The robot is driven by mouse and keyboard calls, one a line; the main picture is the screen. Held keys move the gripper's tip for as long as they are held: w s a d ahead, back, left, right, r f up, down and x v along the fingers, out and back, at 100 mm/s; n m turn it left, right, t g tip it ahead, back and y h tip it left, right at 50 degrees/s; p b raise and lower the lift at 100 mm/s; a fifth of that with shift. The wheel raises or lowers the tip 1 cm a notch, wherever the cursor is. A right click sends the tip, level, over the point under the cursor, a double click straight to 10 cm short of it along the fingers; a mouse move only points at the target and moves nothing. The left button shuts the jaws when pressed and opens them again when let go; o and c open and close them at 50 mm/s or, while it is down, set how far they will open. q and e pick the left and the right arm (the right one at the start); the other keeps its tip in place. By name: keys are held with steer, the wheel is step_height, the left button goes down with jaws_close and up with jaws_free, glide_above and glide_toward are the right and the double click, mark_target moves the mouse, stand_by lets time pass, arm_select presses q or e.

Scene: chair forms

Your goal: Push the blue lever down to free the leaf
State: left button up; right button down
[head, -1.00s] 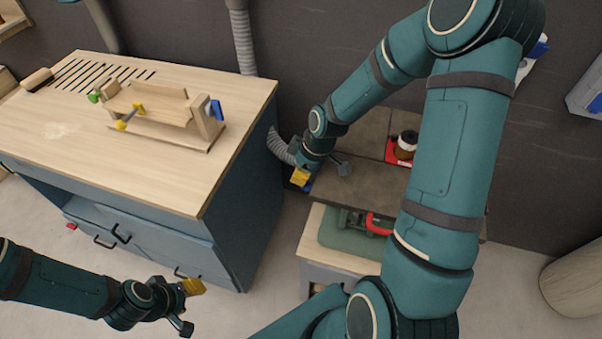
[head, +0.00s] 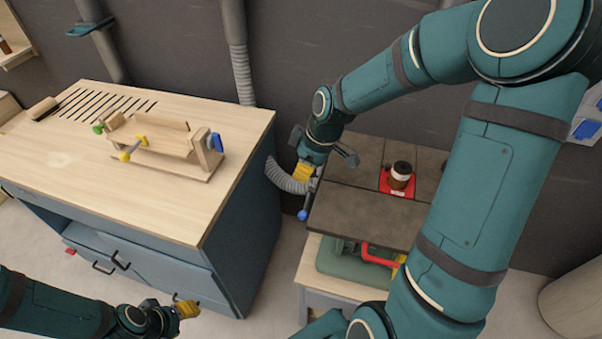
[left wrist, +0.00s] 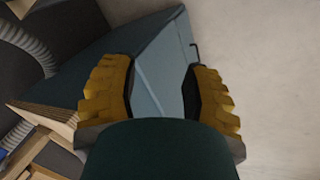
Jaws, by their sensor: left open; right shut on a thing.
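The blue lever's round knob (head: 303,214) shows at the left edge of the dark table, on a short dark stem angled downward. My right gripper (head: 302,174) is just above the knob at the table's left corner. It is shut on the lever, though its fingers hide the exact contact. The dark leaf (head: 360,213) lies level as the front part of the tabletop. My left gripper (head: 188,309) is open and empty in front of the workbench drawers. Its two yellow fingers (left wrist: 160,92) also show apart in the left wrist view.
A wooden workbench (head: 60,155) with a clamp fixture stands at left. A grey hose (head: 285,180) runs between bench and table. Green and red items (head: 375,255) sit below the leaf.

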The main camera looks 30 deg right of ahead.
arm_select(q)
steer(key=c, duration=0.4)
jaws_close()
steer(key=shift+s+d+f+b, duration=0.1)
steer(key=shift+s+f+b, duration=0.1)
steer(key=shift+f+b, duration=0.4)
steer(key=shift+s+f+b, duration=0.15)
steer(key=shift+f+b, duration=0.45)
arm_select(e)
steer(key=s+a+f+m, duration=0.4)
steer(key=a+f+m, duration=0.1)
steer(key=a+f, duration=0.4)
steer(key=s+a+f+m, duration=0.4)
steer(key=a+f, duration=0.5)
steer(key=f, duration=0.5)
steer(key=shift+s+a+f+m+y, duration=0.3)
steer(key=shift+s+m+y, duration=0.1)
steer(key=shift+m, duration=0.1)
